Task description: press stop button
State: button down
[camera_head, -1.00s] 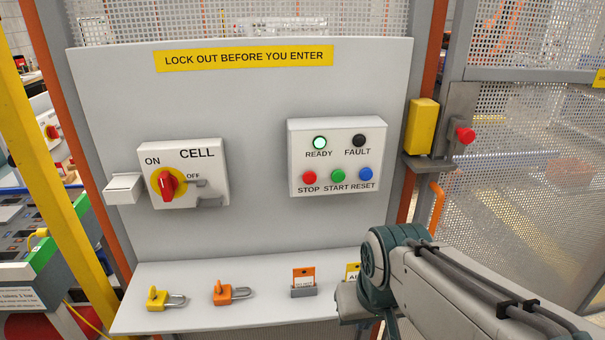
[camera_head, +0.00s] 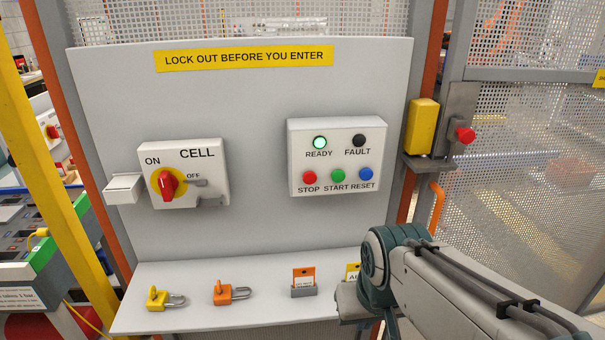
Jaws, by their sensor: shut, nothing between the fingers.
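The red STOP button (camera_head: 309,177) is at the lower left of the white control box (camera_head: 337,130) on the grey panel. The green START button (camera_head: 338,175) and the blue RESET button (camera_head: 366,174) sit to its right. Above them the READY lamp (camera_head: 320,143) is lit pale green and the FAULT lamp (camera_head: 358,140) is dark. My arm reaches in from the lower right, below the box and apart from it. My gripper is not in the picture.
A CELL switch box (camera_head: 185,158) with a red rotary handle is on the left, its handle toward ON. A shelf (camera_head: 200,312) below holds a yellow padlock (camera_head: 157,299), an orange padlock (camera_head: 222,293) and tags (camera_head: 304,278). Space before the control box is clear.

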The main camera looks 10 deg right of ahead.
aim_at(309, 178)
jog(key=z, duration=0.95)
jog(key=k, duration=0.4)
jog(key=z, duration=0.1)
